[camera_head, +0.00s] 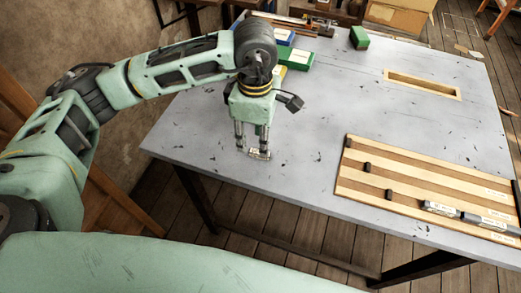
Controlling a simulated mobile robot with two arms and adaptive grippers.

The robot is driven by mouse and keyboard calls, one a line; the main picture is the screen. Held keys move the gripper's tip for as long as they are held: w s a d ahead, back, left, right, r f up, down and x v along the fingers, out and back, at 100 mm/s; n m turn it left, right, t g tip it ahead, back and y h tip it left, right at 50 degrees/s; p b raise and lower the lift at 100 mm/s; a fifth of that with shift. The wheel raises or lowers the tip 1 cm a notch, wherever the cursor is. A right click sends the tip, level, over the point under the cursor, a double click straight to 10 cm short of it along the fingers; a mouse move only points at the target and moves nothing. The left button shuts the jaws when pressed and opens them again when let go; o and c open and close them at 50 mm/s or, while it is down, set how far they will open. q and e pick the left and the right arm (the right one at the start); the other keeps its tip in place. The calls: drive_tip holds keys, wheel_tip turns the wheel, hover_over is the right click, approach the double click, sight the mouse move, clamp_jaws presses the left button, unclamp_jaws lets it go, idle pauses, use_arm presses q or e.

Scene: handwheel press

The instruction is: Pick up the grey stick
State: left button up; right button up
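A small grey piece with pale marks (257,154), seemingly a short stick, lies on the grey table (330,110) near its left front part. My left gripper (252,148) points straight down right over it, with its two fingers apart. The right finger overlaps the piece in the picture; I cannot tell whether they touch. Two grey labelled sticks (440,209) (490,222) lie end to end on the wooden slotted board (400,180) at the right. My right gripper is not in view.
Green boxes (300,59) (359,38) and a blue one (284,37) stand at the back. An empty wooden frame (422,84) lies at the back right. Small black pieces (367,167) sit on the board. The table's middle is clear.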

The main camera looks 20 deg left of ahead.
sight(258, 152)
use_arm(q)
drive_tip(key=f, duration=0.1)
drive_tip(key=f+p, duration=0.1)
drive_tip(key=f, duration=0.1)
drive_tip(key=f+p, duration=0.1)
drive_tip(key=shift+w+f, duration=0.25)
drive_tip(key=shift+f, duration=0.55)
drive_tip(key=c, duration=0.8)
